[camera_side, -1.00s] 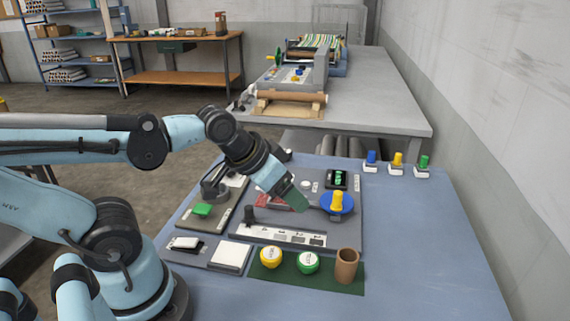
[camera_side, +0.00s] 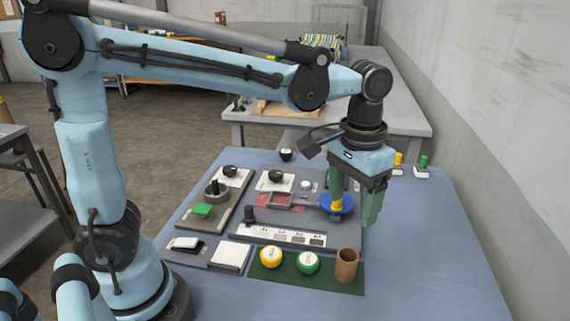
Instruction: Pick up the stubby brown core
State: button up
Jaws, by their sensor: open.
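The stubby brown core (camera_side: 346,268) is a short hollow tube. It stands upright at the right end of a dark green mat (camera_side: 295,282), its open top showing. My gripper (camera_side: 355,212) points down with its two green fingers apart and nothing seen between them. In the picture it is above and slightly right of the core, apart from it. Its left finger overlaps the yellow knob (camera_side: 337,204) on the blue disc (camera_side: 350,206); I cannot tell whether they touch.
A yellow-topped round piece (camera_side: 271,257) and a green-topped one (camera_side: 308,263) sit left of the core on the mat. The grey panel (camera_side: 255,214) with knobs lies behind. Yellow and green buttons (camera_side: 422,167) stand at the back right. The blue table's right side (camera_side: 430,255) is clear.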

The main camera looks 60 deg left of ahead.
send_over(348, 251)
jog(key=s, duration=0.1)
notch_tip(348, 251, down, 7)
jog(key=shift+s+d+f, duration=0.1)
jog(key=shift+d+f, duration=0.1)
jog(key=shift+f, duration=0.65)
jog(key=shift+s+d+f, duration=0.1)
jog(key=shift+d+f, duration=0.1)
jog(key=shift+f, duration=0.65)
jog(key=shift+s+d+f, duration=0.1)
jog(key=shift+d+f, duration=0.1)
jog(key=shift+f, duration=0.65)
jog(key=c, duration=1.1)
jog(key=shift+r, duration=0.1)
